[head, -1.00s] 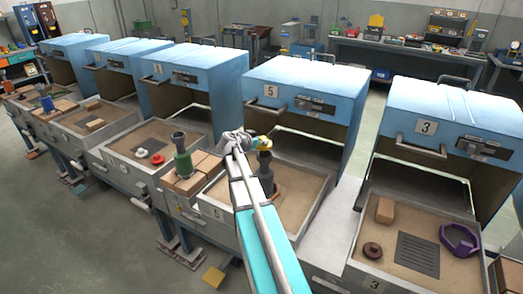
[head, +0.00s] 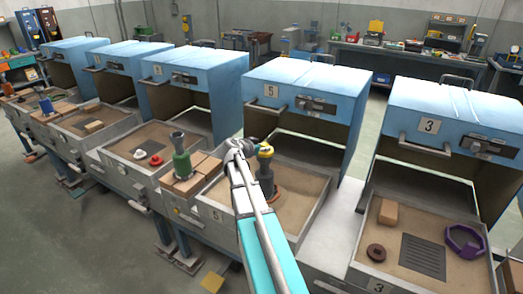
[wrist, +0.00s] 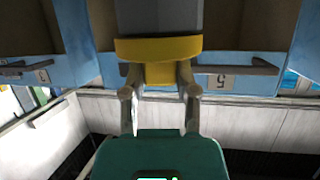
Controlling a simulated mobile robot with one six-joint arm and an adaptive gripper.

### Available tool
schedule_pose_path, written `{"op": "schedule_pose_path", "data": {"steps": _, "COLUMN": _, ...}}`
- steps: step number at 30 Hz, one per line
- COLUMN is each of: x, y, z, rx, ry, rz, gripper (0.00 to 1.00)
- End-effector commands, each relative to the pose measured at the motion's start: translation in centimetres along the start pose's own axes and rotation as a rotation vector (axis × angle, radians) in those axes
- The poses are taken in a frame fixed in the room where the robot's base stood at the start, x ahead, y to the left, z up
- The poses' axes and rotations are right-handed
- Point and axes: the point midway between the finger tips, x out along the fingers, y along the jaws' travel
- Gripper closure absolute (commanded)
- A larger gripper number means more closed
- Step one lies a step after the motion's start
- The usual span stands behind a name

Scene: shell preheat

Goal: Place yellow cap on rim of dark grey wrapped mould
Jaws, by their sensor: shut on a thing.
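The dark grey mould (head: 266,176) stands upright in the sand tray marked 5, with a reddish-brown ring around its foot. The yellow cap (head: 265,151) is at the top of the mould. My gripper (head: 256,150) reaches it from the left, shut on its edge. In the wrist view, which looks upside down, the fingers (wrist: 161,76) pinch a tab of the yellow cap (wrist: 158,48). The wide cap edge lies against the end of the dark grey mould (wrist: 160,16). I cannot tell whether it rests fully on the rim.
A green mould (head: 181,158) and tan bricks (head: 190,185) stand left of the tray. The blue oven (head: 308,92) marked 5 is behind. The tray marked 3 on the right holds a brick (head: 388,211), a brown ring (head: 376,251) and a purple ring (head: 464,241).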

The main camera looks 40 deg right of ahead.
Motion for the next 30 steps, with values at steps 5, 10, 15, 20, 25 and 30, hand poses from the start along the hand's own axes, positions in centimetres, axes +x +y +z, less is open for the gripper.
{"op": "schedule_pose_path", "data": {"steps": 5, "x": 0.03, "y": 0.01, "z": 0.03, "rx": 0.000, "ry": 0.000, "rz": 0.000, "gripper": 1.00}}
{"op": "schedule_pose_path", "data": {"steps": 10, "x": 0.12, "y": 0.02, "z": 0.26, "rx": 0.000, "ry": 0.000, "rz": 0.000, "gripper": 0.56}}
{"op": "schedule_pose_path", "data": {"steps": 15, "x": 0.11, "y": 0.01, "z": 0.23, "rx": 0.000, "ry": 0.000, "rz": 0.000, "gripper": 0.27}}
{"op": "schedule_pose_path", "data": {"steps": 20, "x": 0.11, "y": 0.01, "z": 0.23, "rx": 0.000, "ry": 0.000, "rz": 0.000, "gripper": 0.27}}
{"op": "schedule_pose_path", "data": {"steps": 25, "x": 0.10, "y": 0.01, "z": 0.22, "rx": 0.000, "ry": 0.000, "rz": 0.000, "gripper": 0.27}}
{"op": "schedule_pose_path", "data": {"steps": 30, "x": 0.00, "y": 0.00, "z": 0.00, "rx": 0.000, "ry": 0.000, "rz": 0.000, "gripper": 0.27}}
